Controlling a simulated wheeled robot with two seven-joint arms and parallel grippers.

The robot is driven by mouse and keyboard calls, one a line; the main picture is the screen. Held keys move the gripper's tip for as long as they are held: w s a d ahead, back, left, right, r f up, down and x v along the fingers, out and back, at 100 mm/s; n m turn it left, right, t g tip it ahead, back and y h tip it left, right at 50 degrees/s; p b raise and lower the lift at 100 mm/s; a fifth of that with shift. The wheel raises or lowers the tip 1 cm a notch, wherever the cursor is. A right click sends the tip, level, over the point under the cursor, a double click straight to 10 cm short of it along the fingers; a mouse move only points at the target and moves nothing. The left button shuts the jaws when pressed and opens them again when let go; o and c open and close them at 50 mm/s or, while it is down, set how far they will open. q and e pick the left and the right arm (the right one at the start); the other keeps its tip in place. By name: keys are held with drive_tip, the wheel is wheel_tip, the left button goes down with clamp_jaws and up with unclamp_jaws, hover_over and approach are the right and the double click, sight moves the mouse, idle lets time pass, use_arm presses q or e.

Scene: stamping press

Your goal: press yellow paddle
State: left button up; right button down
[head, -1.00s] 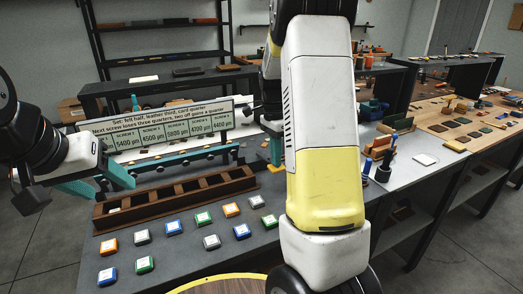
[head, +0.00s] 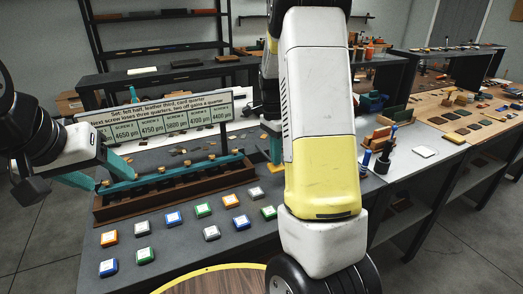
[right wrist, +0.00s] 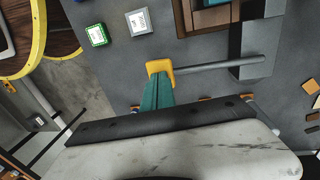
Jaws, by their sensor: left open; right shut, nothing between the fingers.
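The yellow paddle (right wrist: 160,67) sits at the end of a grey rod in the right wrist view. My right gripper (right wrist: 158,82) is shut, its teal fingertips at the paddle and seeming to touch it. In the head view the paddle (head: 276,168) shows as a small yellow patch below my right gripper (head: 276,158), partly hidden by my right arm. The press's teal beam (head: 170,178) lies down over the dark wooden tray (head: 150,205). My left gripper (head: 112,178) is open and empty near the beam's left end.
A sign (head: 150,118) with screw readings stands behind the press. Several coloured blocks, including a green block (head: 203,209), lie on the grey table in front of the tray. A yellow-rimmed round wooden top (head: 215,281) is at the bottom edge.

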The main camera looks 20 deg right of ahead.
wheel_tip(320, 180, up, 8)
drive_tip(key=w, duration=0.1)
idle(0.5)
drive_tip(key=shift+a+r, duration=0.1)
idle(0.4)
drive_tip(key=s+a+r+n+t, duration=0.2)
drive_tip(key=s+a+n, duration=0.2)
drive_tip(key=s, duration=0.3)
drive_tip(key=s+a+r+n+t+y, duration=0.1)
drive_tip(key=s+a+r+n+t, duration=0.2)
drive_tip(key=s+n, duration=0.4)
drive_tip(key=s+a+r+n+t+y, duration=0.1)
drive_tip(key=s+a+r+n+t, duration=0.1)
drive_tip(key=s+n, duration=0.4)
drive_tip(key=s+a+r, duration=0.1)
drive_tip(key=a, duration=0.1)
drive_tip(key=shift+s+a+r+t, duration=0.2)
drive_tip(key=shift+s+a+t, duration=0.1)
drive_tip(key=shift+a+t, duration=0.1)
